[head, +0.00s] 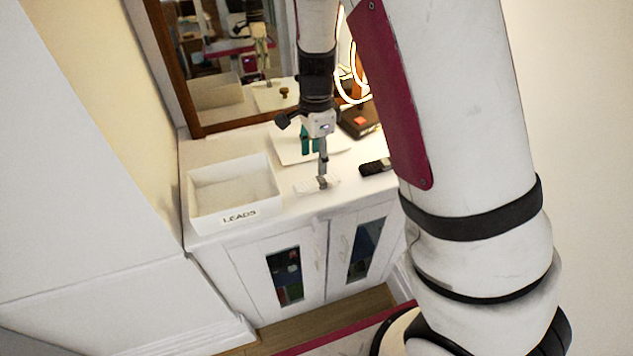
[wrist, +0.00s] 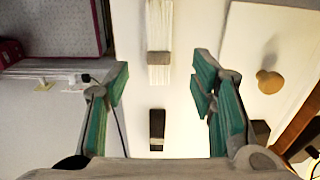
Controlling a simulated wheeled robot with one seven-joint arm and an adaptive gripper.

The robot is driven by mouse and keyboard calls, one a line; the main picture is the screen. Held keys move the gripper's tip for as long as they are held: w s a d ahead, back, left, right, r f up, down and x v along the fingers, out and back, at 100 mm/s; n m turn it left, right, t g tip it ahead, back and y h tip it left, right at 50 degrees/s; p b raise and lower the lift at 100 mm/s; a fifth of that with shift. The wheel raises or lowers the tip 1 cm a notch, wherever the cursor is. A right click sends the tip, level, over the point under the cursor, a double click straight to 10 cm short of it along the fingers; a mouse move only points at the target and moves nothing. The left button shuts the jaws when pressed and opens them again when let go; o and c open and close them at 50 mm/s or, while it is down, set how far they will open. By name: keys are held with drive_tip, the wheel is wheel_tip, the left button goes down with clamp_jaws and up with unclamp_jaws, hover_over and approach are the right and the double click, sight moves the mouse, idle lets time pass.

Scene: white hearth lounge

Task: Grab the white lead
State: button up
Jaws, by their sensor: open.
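The white lead (head: 308,187) is a flat, bundled coil with a grey-brown band around its middle. It lies on the white cabinet top near the front edge. In the wrist view the lead (wrist: 159,22) runs from the top edge downward, lined up with the gap between my fingers. My gripper (head: 313,147) points down over the lead in the head view. In the wrist view my gripper (wrist: 160,82) is open with its teal-padded fingers apart and nothing between them. The fingers partly cover the lead's surroundings in the head view.
A white open box labelled LEADS (head: 222,215) stands left of the lead. A black handset (head: 374,167) lies to its right. A white panel (head: 288,152) lies behind; the wrist view shows a wooden knob (wrist: 269,81) on it. A framed mirror (head: 187,100) stands at the back.

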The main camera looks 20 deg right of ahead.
sight(319, 180)
drive_tip(key=shift+s+d+f, duration=0.1)
drive_tip(key=shift+d+f, duration=0.05)
drive_tip(key=shift+f, duration=1.85)
drive_tip(key=shift+d+f, duration=0.1)
drive_tip(key=shift+f, duration=1.85)
clamp_jaws()
